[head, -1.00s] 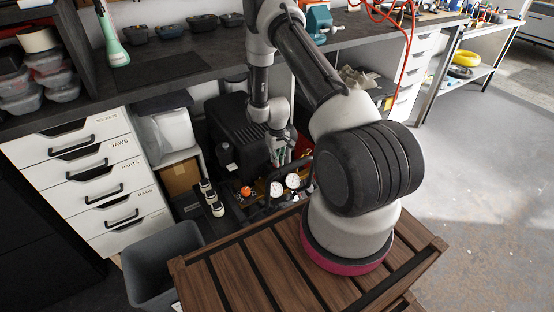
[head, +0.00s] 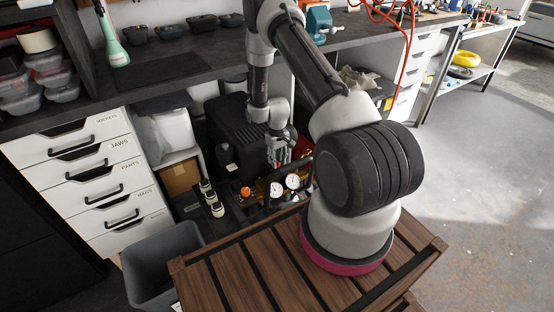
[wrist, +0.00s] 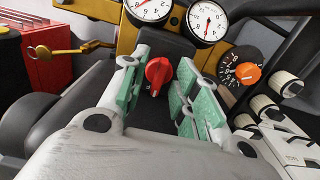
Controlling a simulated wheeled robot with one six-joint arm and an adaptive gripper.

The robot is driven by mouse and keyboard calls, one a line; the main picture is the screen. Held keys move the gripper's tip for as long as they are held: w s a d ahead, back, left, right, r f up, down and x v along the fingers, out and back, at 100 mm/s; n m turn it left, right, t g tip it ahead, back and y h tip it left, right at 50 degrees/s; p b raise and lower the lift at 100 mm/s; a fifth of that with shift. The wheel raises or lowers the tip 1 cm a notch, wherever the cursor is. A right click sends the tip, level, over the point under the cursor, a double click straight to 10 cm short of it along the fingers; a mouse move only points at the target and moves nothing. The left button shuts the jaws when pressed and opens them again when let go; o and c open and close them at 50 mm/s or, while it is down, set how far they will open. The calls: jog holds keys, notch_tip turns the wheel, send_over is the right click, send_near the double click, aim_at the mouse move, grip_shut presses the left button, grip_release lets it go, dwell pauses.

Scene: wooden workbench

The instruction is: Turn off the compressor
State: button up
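The compressor (head: 233,128) is a black unit under the workbench, in the middle of the head view. In the wrist view its red knob (wrist: 158,73) shows on a dark housing below two white gauges (wrist: 207,21). My gripper (wrist: 162,91) is open, with green-padded fingers left and right of the red knob in this view. There is visible space on both sides of the knob. I cannot tell how deep the fingertips reach. In the head view my gripper (head: 279,152) is over the compressor's front and the red knob cannot be made out.
An orange knob (wrist: 247,73) with a dial and several pale cylindrical fittings (wrist: 265,106) are close on the right. A brass key-like handle (wrist: 60,51) is at left, before a red box (wrist: 45,68). A grey bin (head: 160,262) and white drawers (head: 98,180) stand left of the compressor.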

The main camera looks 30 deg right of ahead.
notch_tip(320, 180, up, 12)
dwell(0.4)
dwell(0.3)
jog(key=s+a+r+g, duration=0.1)
jog(key=s+g, duration=0.2)
jog(key=s, duration=0.5)
jog(key=s+a+r+t, duration=0.2)
jog(key=s+r, duration=0.5)
jog(key=r, duration=0.6)
jog(key=s+a+r+t, duration=0.2)
jog(key=s+r, duration=0.6)
jog(key=r, duration=0.5)
jog(key=s+a+r+t, duration=0.2)
jog(key=s+r, duration=0.5)
jog(key=r, duration=0.6)
jog(key=shift+s+m+t, duration=0.3)
jog(key=shift+s+t, duration=0.05)
jog(key=shift+t, duration=0.35)
